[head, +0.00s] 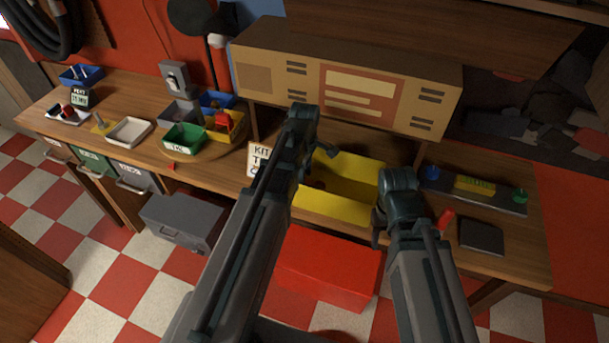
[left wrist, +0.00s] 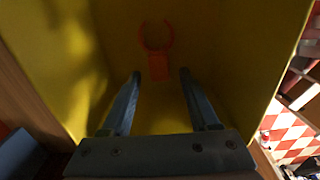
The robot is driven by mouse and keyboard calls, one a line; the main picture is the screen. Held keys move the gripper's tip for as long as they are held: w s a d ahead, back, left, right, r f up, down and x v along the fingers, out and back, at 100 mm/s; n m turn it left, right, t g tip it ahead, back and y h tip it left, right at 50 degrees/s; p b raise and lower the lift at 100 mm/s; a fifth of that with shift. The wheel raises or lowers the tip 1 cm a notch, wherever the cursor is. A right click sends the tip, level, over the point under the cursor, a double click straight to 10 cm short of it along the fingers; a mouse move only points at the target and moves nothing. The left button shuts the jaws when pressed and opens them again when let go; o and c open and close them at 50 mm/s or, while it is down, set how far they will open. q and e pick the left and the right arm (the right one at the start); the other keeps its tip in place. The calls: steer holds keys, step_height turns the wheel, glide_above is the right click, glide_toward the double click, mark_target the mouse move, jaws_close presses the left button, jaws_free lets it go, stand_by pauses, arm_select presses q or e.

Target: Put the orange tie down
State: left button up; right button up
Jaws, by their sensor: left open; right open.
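The orange tie (left wrist: 157,62), an open ring with a short flat tab, lies on the floor of the yellow bin (head: 345,206). My left gripper (left wrist: 160,73) is open and points down into the bin. In the left wrist view the tie lies beyond the fingertips, its tab roughly in line with the gap. Nothing shows between the fingers, and the tie looks apart from them. In the head view my left arm covers part of the bin. My right gripper (head: 378,232) is by the bin's right side; its fingers are mostly hidden by the arm.
A red box (head: 330,270) sits below the bench front. A cardboard-coloured cabinet (head: 345,80) stands behind the bin. A dark strip with coloured parts (head: 475,190) and a black pad (head: 482,237) lie right. Green (head: 184,138) and white (head: 129,131) trays stand left.

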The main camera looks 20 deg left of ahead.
arm_select(q)
step_height(320, 180, up, 12)
steer(key=p, duration=1.1)
steer(key=s+d+m+y, duration=0.1)
steer(key=s+d+m, duration=1.3)
steer(key=m, duration=0.7)
steer(key=shift+s, duration=0.15)
steer(key=shift+f, duration=0.15)
step_height(320, 180, down, 9)
steer(key=b, duration=0.9)
steer(key=shift+a, duration=0.1)
